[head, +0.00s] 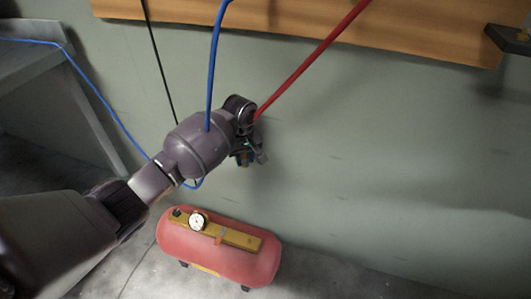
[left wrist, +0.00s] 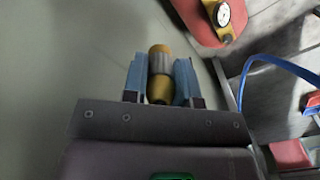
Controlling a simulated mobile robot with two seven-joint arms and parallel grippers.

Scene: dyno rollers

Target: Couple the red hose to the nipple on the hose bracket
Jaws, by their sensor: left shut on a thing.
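The red hose (head: 310,65) comes down from the top of the head view and runs behind my left wrist. My left gripper (head: 250,157) is in front of the grey wall, partly hidden by my own wrist. In the left wrist view my left gripper (left wrist: 160,80) is shut on a brass and silver hose coupling (left wrist: 160,65), with one blue finger on each side. The hose's join to the coupling is hidden. A dark bracket (head: 508,40) at the upper right edge has a yellowish part on it; I cannot tell whether it carries the nipple. My right gripper is not in view.
A red air tank (head: 180,243) with a gauge (head: 197,221) stands on the floor below my left gripper. A blue hose (head: 213,60) hangs across my left wrist. A wooden board (head: 420,45) crosses the top wall. The wall to the right is clear.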

